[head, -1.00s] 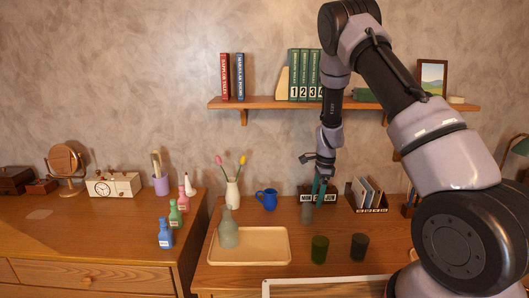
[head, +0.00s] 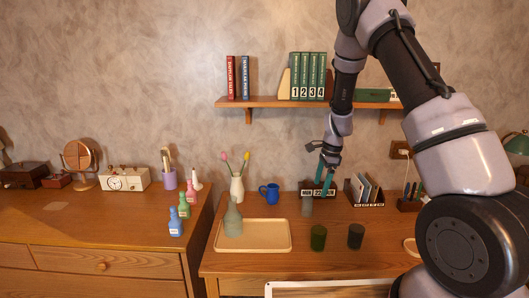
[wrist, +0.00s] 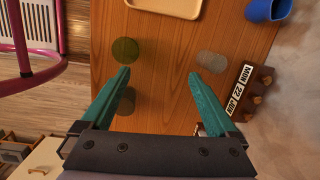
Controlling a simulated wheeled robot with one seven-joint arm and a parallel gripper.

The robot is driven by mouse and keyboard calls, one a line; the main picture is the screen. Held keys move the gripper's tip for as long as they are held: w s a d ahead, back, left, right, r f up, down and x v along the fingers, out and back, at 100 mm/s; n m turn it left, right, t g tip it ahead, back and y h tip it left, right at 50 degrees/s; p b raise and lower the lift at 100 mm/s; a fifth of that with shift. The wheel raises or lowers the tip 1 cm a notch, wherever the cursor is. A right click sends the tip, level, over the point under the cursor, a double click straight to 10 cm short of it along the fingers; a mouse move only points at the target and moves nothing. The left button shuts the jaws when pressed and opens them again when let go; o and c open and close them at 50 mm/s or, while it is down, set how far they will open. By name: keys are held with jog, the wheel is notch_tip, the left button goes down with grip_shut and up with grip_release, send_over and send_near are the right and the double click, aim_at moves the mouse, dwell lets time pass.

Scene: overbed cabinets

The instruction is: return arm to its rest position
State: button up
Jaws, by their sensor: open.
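My gripper (head: 324,184) hangs over the back part of the right-hand desk, in front of the shelf. In the wrist view its two teal fingers (wrist: 162,88) are spread wide with nothing between them but desk top below. A grey cup (head: 307,206) stands just left of and below the fingers in the head view; it looks see-through in the wrist view (wrist: 212,62). A block calendar (head: 318,193) stands behind the gripper and is partly hidden by it.
A green cup (head: 318,238) and a dark cup (head: 355,236) stand nearer the front. The wall shelf (head: 270,102) with books is above.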

jog(key=s+d+r+n+t+y, duration=0.1)
jog(key=s+r+n+t, duration=0.3)
jog(key=r, duration=0.8)
jog(key=s+d+r+n+g, duration=0.15)
jog(key=s+r, duration=0.45)
jog(key=r, duration=0.6)
jog(key=s+r+n+t, duration=0.1)
jog(key=s+r+n, duration=0.1)
jog(key=s, duration=0.4)
jog(key=s+d+r+n+t, duration=0.1)
jog(key=s+r+n, duration=0.2)
jog(key=s+r, duration=0.2)
jog(key=s+d+r+n+t+h, duration=0.1)
jog(key=s+r+n+t, duration=0.1)
jog(key=s, duration=0.6)
jog(key=shift+s+r, duration=0.25)
jog(key=shift+r, duration=0.55)
